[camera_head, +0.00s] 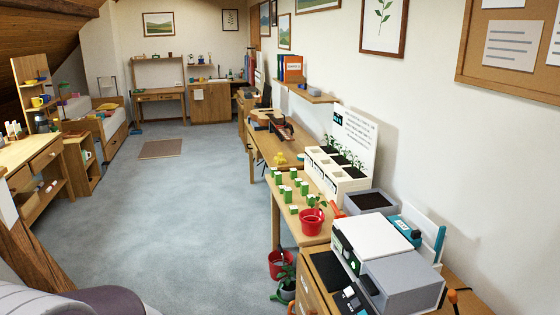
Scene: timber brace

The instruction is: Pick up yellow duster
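No thing shows clearly as a yellow duster. A small flat yellow thing (107,106) lies on the daybed at the far left; it is too small to tell whether it is cloth. A small yellow thing (279,159) sits on the wooden desk along the right wall; its kind is unclear. A yellow mug (36,101) stands on the shelf at the left. Neither of my grippers is in view.
Grey carpet (200,215) lies open through the middle, with a brown mat (160,148) farther back. Desks with plants, a red pot (312,221) and a white-and-grey machine (372,245) line the right. A wooden workbench (30,150) and a timber brace (30,240) stand left.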

